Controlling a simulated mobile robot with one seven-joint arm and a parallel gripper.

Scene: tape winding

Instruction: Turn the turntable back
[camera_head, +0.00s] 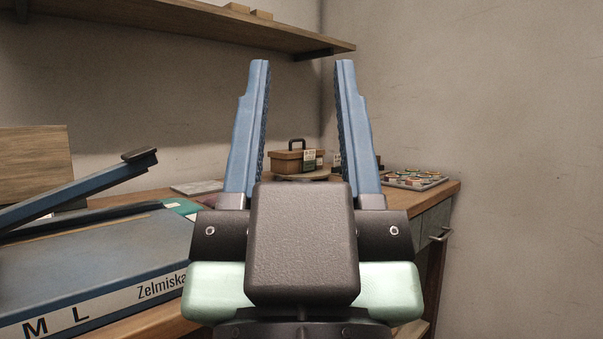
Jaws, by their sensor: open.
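My gripper (302,68) fills the middle of the view, its two blue fingers pointing up and spread wide apart. Nothing is between them at close range. Beyond them, on the desk, a small brown box (286,161) with a dark handle and a pale label stands on what looks like a low round turntable (330,173). Only part of the turntable's edge shows; my gripper's dark body hides its front and lower part. The gripper appears apart from both, on the near side.
A large blue device (90,255) marked "Zelmiska" with a raised blue lever (80,192) takes up the left. A tray of small colourful pieces (414,178) lies at the desk's right end. A wooden shelf (180,22) hangs above. Walls close off the back and right.

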